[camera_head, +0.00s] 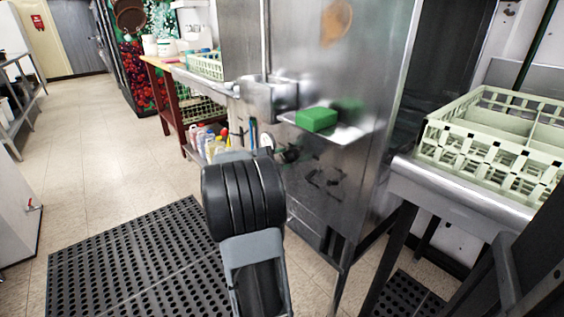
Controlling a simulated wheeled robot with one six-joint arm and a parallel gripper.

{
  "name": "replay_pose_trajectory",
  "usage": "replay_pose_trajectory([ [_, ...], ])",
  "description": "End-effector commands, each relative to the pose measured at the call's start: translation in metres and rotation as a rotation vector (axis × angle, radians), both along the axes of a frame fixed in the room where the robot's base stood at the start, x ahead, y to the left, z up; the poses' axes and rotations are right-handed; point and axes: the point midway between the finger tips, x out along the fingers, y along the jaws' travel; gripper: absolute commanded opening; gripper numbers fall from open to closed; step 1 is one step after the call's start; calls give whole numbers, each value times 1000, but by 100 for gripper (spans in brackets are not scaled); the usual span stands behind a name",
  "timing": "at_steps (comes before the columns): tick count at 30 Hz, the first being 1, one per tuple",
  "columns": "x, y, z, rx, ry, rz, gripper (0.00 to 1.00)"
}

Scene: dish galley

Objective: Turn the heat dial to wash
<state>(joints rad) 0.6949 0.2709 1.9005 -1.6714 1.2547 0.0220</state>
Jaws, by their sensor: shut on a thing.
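My arm reaches up from the bottom centre, with its black ribbed wrist in front of the steel dish machine (371,60). My gripper (268,153) is at the machine's lower front left, mostly hidden behind the wrist. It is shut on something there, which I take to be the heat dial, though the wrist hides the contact. A small round pale part and a dark knob-like part show just beyond the wrist. I cannot read any dial marking or tell which setting it points to.
A green block (316,119) lies on a steel ledge above the gripper. A pale green dish rack (495,140) stands on the steel counter (455,194) at right. Several bottles (207,141) stand left of the wrist. A black perforated mat (135,262) covers floor at left; tiled floor beyond is clear.

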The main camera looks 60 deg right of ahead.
Motion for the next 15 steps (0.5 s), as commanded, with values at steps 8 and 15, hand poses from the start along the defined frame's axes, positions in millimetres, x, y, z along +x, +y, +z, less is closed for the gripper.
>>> replay_pose_trajectory([
  [8, -2, 0, -2, 5, -1, -5, 18],
  [15, -1, 0, -2, 3, 0, -4, 56],
])
